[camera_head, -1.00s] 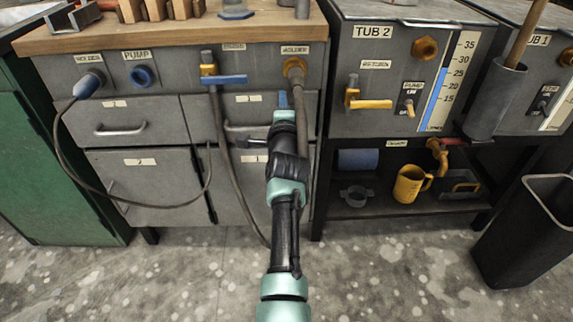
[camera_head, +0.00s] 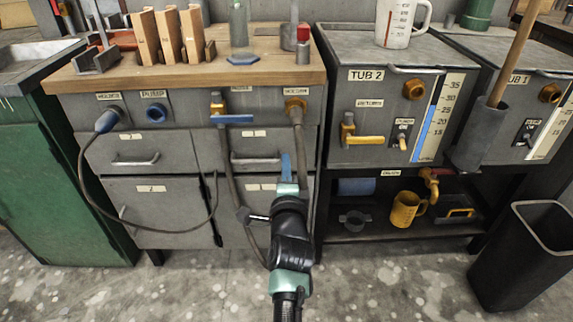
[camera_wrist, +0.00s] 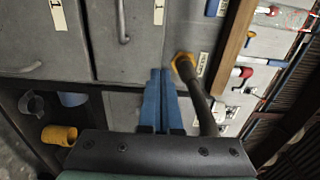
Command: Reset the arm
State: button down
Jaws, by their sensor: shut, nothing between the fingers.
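My gripper (camera_head: 286,168) is in front of the grey drawer cabinet (camera_head: 170,213), in the lower middle of the head view. Its two blue fingers are together with nothing between them. In the wrist view the blue fingers (camera_wrist: 159,100) lie side by side and point at the grey cabinet fronts. A dark hose from the orange holder fitting (camera_head: 296,106) hangs close beside the fingers; in the wrist view this hose (camera_wrist: 201,105) runs just right of them. I cannot tell whether they touch. My arm reaches up from the bottom edge of the head view.
A second hose hangs from the valve with the blue handle (camera_head: 233,119). A grey tub labelled TUB 2 (camera_head: 375,110) stands right of the cabinet, above a shelf with a yellow mug (camera_head: 404,212). A dark bin (camera_head: 522,255) stands at the right. Floor shows in front.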

jog(key=shift+s+p, duration=0.45)
jog(key=shift+s, duration=0.95)
jog(key=s+a+r+n+t, duration=0.1)
jog(key=s+r+n+t, duration=0.3)
jog(key=r, duration=1)
jog(key=s+r+n+t, duration=0.1)
jog(key=s+r+n, duration=0.3)
jog(key=r, duration=1)
jog(key=s+r+n+t+p, duration=0.2)
jog(key=s+r+n+t, duration=0.2)
jog(key=s+r+n, duration=1.1)
notch_tip(320, 180, up, 41)
jog(key=s+m+p, duration=0.3)
jog(key=m+p, duration=0.2)
jog(key=p, duration=3.1)
jog(key=shift+a+r, duration=0.2)
jog(key=shift+a, duration=0.15)
